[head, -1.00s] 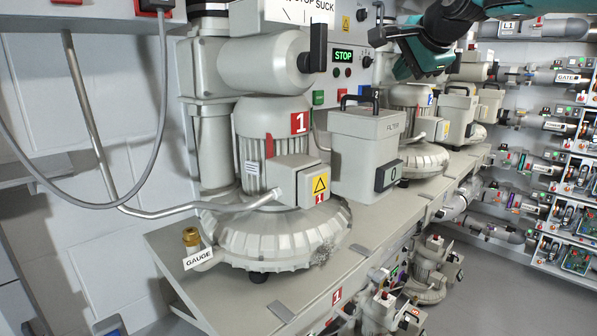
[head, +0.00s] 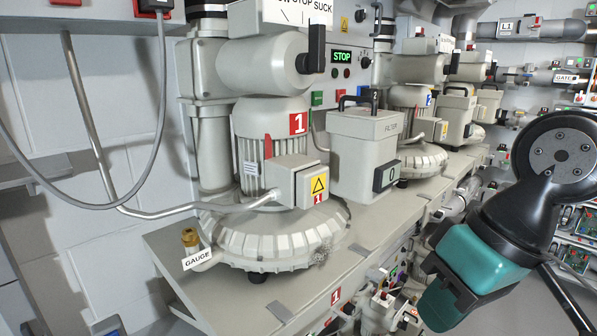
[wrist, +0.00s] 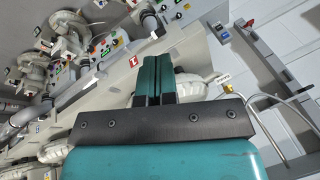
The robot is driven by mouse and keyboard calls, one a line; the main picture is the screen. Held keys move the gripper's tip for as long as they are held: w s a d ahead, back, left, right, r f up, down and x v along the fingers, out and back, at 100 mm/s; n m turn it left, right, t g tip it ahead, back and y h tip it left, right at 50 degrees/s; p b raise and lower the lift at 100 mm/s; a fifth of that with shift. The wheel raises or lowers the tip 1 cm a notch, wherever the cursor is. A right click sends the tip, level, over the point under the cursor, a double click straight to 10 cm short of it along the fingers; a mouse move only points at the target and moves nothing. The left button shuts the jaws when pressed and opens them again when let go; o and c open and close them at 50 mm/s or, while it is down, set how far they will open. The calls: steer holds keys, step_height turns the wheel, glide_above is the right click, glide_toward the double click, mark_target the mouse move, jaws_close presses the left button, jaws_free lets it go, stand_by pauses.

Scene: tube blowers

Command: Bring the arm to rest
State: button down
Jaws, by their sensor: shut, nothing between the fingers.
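My gripper shows in the wrist view (wrist: 152,64) with its two teal fingers pressed together and nothing between them. In the head view my gripper (head: 439,308) hangs at the lower right, pointing down and left, in front of the bench's right side. It holds nothing and appears clear of the machines.
A grey filter box (head: 362,150) stands beside blower 1. A second blower (head: 415,165) stands farther back. A brass-topped gauge (head: 191,240) sits at the bench's left. Small machines (head: 385,300) stand below the bench. Pipes (head: 530,28) and shelves line the right.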

steer(key=s+f+n+g+b, duration=0.1)
steer(key=s+f+b, duration=0.3)
steer(key=f+b, duration=1.2)
step_height(320, 180, down, 2)
steer(key=shift+s+f+n, duration=0.15)
steer(key=shift+s+n, duration=0.05)
steer(key=shift+n, duration=0.2)
